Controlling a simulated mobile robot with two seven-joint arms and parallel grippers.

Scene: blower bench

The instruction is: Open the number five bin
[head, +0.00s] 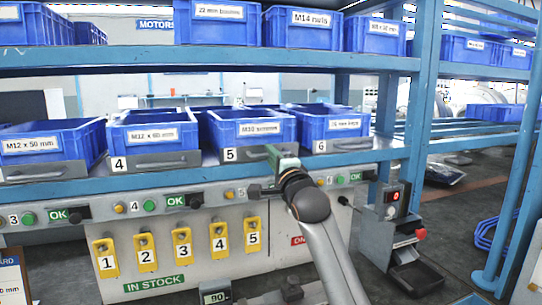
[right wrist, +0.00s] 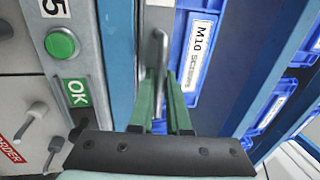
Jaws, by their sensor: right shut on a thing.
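The number five bin (head: 252,129) is a blue bin labelled M10 screws on the lower shelf. It sits in a grey tray front marked 5 (head: 240,154), roughly in line with its neighbours. My right gripper (head: 277,154) is at the right part of this front, its green fingers shut on the metal handle. The right wrist view shows the handle (right wrist: 160,55) between the fingers (right wrist: 160,92), with the M10 label (right wrist: 200,55) beside it. The gripper hides part of the handle in the head view. My left gripper is in neither view.
Bin four (head: 153,137) stands to the left and bin six (head: 335,124) to the right. Below runs a grey panel with buttons, including a green one (right wrist: 61,43). A blue upright (head: 424,90) stands at the right. Yellow numbered tags (head: 220,238) hang lower down.

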